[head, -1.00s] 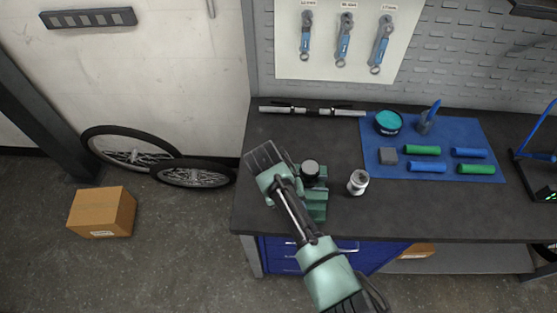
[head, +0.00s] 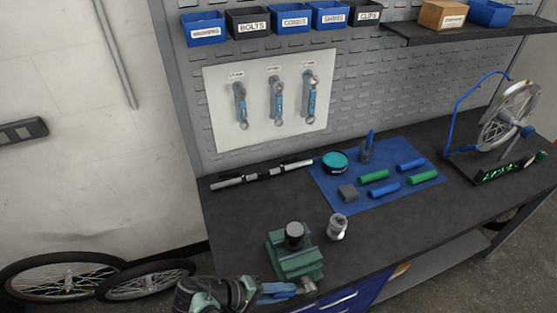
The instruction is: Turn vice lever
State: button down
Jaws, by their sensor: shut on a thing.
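The green vice (head: 296,262) stands on the front left part of the dark workbench, with a round dark top piece. A blue bar with a pale metal end (head: 278,288), apparently the vice lever, sticks out at its front near the bench edge. My gripper (head: 250,291) is at the bottom of the head view, left of and in front of the vice. It appears shut on the left end of the blue bar. The fingertips are small and partly hidden, and the arm behind is cut off by the frame.
A blue mat (head: 330,196) holds green and blue grips and a teal tin. A dark-and-silver rod (head: 262,174) lies behind. A wheel stand (head: 500,130) is far right. Two wheels (head: 65,275) lie at left.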

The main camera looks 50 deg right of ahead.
dwell(0.4)
jog(key=c, duration=0.7)
grip_release()
jog(key=shift+w, duration=0.1)
jog(key=p+v, duration=0.1)
jog(key=v, duration=1.2)
jog(key=shift+a+f, duration=0.1)
jog(key=shift+f, duration=0.05)
